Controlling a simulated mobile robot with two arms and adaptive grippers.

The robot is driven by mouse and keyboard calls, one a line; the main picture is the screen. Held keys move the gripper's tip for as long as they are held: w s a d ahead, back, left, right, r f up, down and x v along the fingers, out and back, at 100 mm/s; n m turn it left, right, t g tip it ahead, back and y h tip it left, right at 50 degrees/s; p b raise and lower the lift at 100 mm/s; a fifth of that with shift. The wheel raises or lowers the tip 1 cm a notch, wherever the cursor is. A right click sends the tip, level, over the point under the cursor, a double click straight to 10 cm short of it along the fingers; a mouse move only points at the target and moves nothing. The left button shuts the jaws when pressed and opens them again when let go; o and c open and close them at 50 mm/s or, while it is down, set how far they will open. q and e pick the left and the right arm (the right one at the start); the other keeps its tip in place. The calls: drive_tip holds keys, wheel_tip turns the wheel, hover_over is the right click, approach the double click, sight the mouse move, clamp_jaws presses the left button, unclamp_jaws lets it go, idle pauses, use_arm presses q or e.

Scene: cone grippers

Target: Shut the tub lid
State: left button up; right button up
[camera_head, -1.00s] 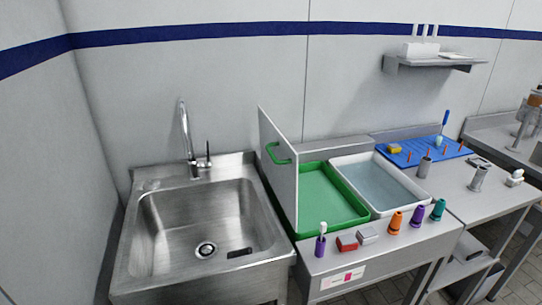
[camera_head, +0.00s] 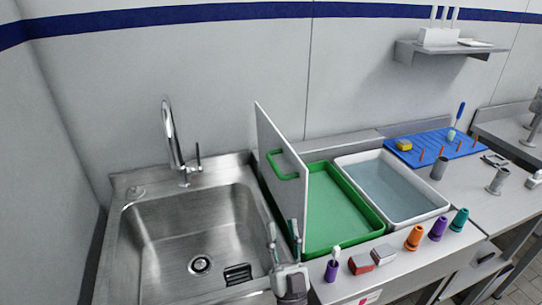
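The green tub (camera_head: 381,226) sits in the counter right of the sink. Its lid (camera_head: 270,131) is a pale flat panel standing upright along the tub's left side, so the tub is open. A green handle (camera_head: 272,165) is on the lid's left face. My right gripper (camera_head: 282,230) comes up from the bottom edge, fingers pointing up and apart with nothing between them. It is by the lid's lower front part, below the handle in the picture; I cannot tell whether it touches the lid. My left gripper is out of view.
A steel sink (camera_head: 134,240) with a tall faucet (camera_head: 171,137) lies left. A white tub (camera_head: 445,205) of water is right of the green one. A purple holder (camera_head: 331,271), red block (camera_head: 361,264) and several coloured cones (camera_head: 414,238) line the counter's front.

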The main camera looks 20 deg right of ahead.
sight(275, 165)
drive_tip(key=p+x, duration=0.5)
drive_tip(key=x, duration=0.8)
drive_tip(key=shift+r, duration=0.25)
drive_tip(key=shift+w+d+r, duration=0.1)
drive_tip(key=shift+w+r, duration=0.15)
drive_tip(key=shift+w, duration=0.1)
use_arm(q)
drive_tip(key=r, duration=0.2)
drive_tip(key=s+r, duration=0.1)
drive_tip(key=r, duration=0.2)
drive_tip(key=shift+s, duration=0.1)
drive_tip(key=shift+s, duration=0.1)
use_arm(e)
clamp_jaws()
